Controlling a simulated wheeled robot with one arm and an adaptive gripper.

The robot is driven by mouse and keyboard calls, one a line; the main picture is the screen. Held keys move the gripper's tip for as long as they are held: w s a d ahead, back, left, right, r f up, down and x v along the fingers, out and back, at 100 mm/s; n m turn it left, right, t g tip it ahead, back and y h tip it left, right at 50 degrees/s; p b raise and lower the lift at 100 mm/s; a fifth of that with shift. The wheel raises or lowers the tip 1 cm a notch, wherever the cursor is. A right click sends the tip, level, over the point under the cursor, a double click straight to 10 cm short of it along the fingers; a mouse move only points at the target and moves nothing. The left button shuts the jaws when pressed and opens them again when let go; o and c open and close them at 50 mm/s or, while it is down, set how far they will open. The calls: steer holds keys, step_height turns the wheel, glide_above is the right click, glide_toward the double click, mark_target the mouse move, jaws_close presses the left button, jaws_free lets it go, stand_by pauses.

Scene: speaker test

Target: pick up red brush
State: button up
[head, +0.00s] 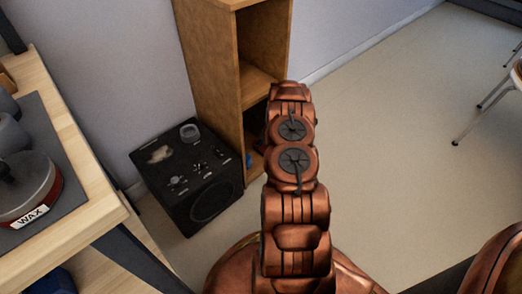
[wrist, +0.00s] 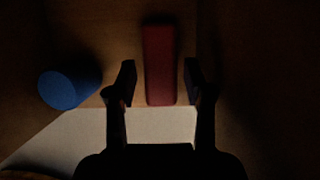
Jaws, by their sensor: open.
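The red brush (wrist: 160,50) shows in the wrist view as a dark red, long block, upright in the picture, inside a dim wooden compartment. My gripper (wrist: 160,78) is open, with one finger on each side of the brush's near part and a gap showing on both sides. I cannot tell how far the brush is in depth from the fingertips. In the head view my arm hides the gripper and the brush at the wooden shelf (head: 211,75).
A blue cylinder (wrist: 68,88) lies left of my gripper in the compartment. The shelf's side walls are close. A black speaker (head: 190,205) with small items on top stands left of the shelf. A workbench (head: 85,180) with a wax tin (head: 30,190) is further left.

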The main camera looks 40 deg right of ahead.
steer(key=shift+x, duration=1.1)
steer(key=shift+f, duration=0.3)
steer(key=shift+c, duration=0.4)
steer(key=c, duration=0.9)
